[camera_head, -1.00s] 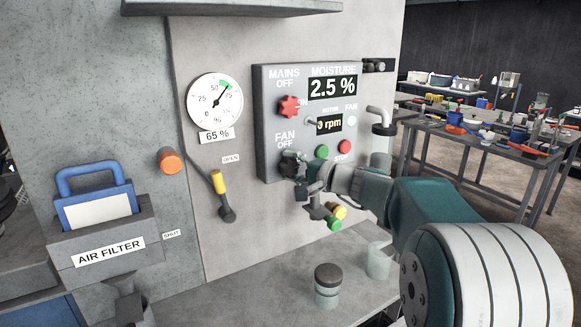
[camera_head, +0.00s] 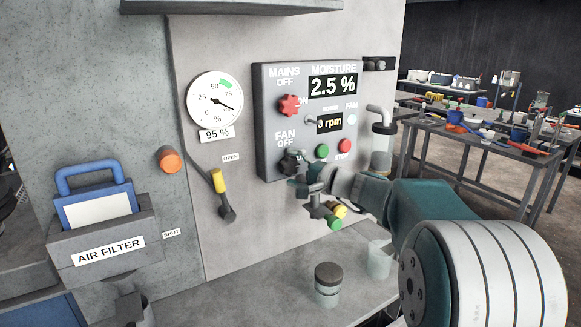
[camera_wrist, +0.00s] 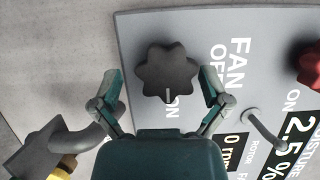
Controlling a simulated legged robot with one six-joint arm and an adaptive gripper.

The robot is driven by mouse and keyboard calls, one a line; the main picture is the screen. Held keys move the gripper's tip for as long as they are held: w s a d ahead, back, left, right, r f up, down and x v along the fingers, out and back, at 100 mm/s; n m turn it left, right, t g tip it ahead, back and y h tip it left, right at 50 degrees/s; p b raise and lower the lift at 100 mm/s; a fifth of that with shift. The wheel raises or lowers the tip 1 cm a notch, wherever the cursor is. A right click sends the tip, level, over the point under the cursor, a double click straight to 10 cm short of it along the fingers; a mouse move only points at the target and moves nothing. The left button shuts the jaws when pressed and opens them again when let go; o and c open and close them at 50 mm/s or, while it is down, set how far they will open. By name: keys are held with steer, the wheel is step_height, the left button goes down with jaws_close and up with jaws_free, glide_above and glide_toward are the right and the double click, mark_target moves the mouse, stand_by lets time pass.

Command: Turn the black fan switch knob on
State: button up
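The black fan switch knob (camera_head: 291,161) sits low on the grey control panel (camera_head: 266,105), under the FAN OFF label. In the wrist view the lobed knob (camera_wrist: 167,70) is seen face on. A short white mark at its lower edge lies beside the ON lettering. My gripper (camera_wrist: 160,76) is open, with one finger on each side of the knob's lower part. Clear gaps show between the fingers and the knob, so it is not gripped. In the head view my gripper (camera_head: 304,173) is close to the knob and partly covers it.
A red mains knob (camera_head: 290,105) is above. Green (camera_head: 322,150) and red (camera_head: 345,146) buttons are to the right. A yellow-tipped lever (camera_head: 219,182) stands left of the panel. The rotor display (camera_head: 329,123) appears to read 0 rpm. A round gauge (camera_head: 214,98) reads 95 %.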

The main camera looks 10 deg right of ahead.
steer(key=shift+s+r, duration=0.1)
steer(key=shift+r, duration=0.05)
steer(key=shift+s+d, duration=0.2)
steer(key=shift+d, duration=0.05)
steer(key=v, duration=1.1)
steer(key=s+a+f+n+g+h, duration=0.2)
steer(key=s+a+f+n+g, duration=0.15)
steer(key=s+a, duration=0.3)
steer(key=s+a+f+n+g+h, duration=0.1)
steer(key=s+a+f+n+g, duration=0.2)
steer(key=s+a, duration=0.35)
steer(key=s+d+f+n+g+h, duration=0.1)
steer(key=s+d+f+n+h, duration=0.1)
steer(key=s, duration=0.5)
steer(key=s+d+f+n+h, duration=0.1)
steer(key=s+d+f+h, duration=0.1)
steer(key=s+f+h, duration=0.3)
steer(key=s+h, duration=0.1)
steer(key=s, duration=0.2)
steer(key=shift+d+n+g+h, duration=0.3)
steer(key=shift+d+n+g, duration=0.05)
steer(key=shift+d, duration=0.05)
